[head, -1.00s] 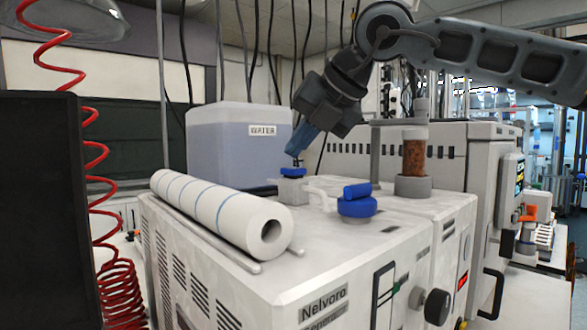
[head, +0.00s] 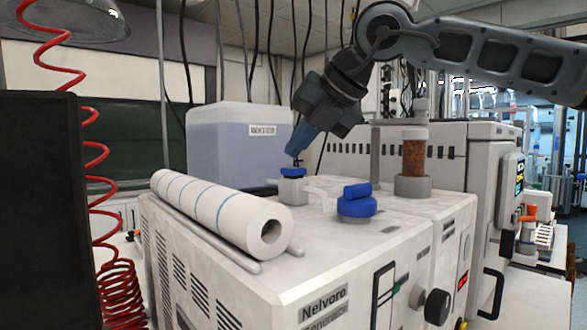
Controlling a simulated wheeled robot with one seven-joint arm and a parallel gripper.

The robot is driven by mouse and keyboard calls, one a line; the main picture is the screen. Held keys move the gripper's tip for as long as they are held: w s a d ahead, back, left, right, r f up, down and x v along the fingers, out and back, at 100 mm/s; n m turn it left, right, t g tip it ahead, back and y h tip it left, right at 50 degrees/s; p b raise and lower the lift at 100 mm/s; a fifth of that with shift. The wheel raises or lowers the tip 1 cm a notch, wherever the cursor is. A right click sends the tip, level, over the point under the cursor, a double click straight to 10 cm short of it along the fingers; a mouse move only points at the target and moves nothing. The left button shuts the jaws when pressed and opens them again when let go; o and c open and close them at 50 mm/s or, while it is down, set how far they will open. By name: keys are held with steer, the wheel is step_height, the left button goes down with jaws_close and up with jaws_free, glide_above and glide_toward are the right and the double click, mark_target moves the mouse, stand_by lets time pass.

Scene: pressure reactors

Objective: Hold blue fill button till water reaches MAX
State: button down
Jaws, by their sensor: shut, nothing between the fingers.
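The blue fill button (head: 293,172) sits on a small white block (head: 292,191) on top of the white Nelvoro machine (head: 390,238). My gripper (head: 295,158) is shut, with nothing in it, and points down at the button. Its tip meets or nearly meets the button's top; I cannot tell how far the button is pressed. A translucent water tank (head: 222,150) with a bluish content and a white label stands behind. I cannot make out a MAX mark or the water level against it.
A white paper roll (head: 215,212) lies on rails at the machine's left. A blue knob (head: 356,202) stands right of the button. A brown-filled column (head: 413,158) rises behind it. A black panel (head: 45,210) fills the left edge, beside a coiled red hose (head: 100,240).

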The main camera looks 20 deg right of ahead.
steer(key=shift+f, duration=0.15)
steer(key=shift+f+b, duration=0.3)
steer(key=shift+b, duration=0.5)
steer(key=shift+f+b, duration=0.45)
steer(key=shift+b, duration=0.25)
stand_by(6.3)
